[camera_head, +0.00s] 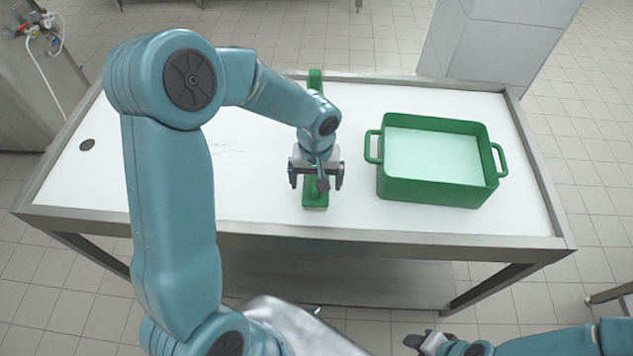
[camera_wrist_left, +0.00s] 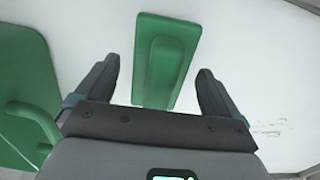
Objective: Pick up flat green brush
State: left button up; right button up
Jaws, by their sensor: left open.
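The flat green brush (camera_head: 315,194) lies on the white table top, long side running front to back. Its far end shows beyond my arm, and my left gripper hides its middle. My left gripper (camera_head: 316,183) is open over the brush, with one finger on each side. In the left wrist view the brush (camera_wrist_left: 165,62) lies between the two spread fingers of the gripper (camera_wrist_left: 157,75), with a gap on both sides. Whether the fingers reach down to its height cannot be told. My right gripper (camera_head: 426,342) is low at the bottom edge, away from the table.
A green two-handled bin (camera_head: 432,193) stands on the table to the right of the brush; part of it shows at the left of the left wrist view (camera_wrist_left: 25,65). The table (camera_head: 260,187) has a raised metal rim and a dark round spot at left. Its left part is clear.

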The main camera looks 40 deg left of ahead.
pick_arm(q)
notch_tip(320, 180, down, 2)
jog(key=shift+w+a+f, duration=0.1)
jog(key=shift+a, duration=0.05)
jog(key=shift+c, duration=0.6)
jog(key=c, duration=1)
jog(key=shift+r, duration=0.2)
notch_tip(320, 180, up, 20)
jog(key=shift+f, duration=0.1)
jog(key=shift+o, duration=0.9)
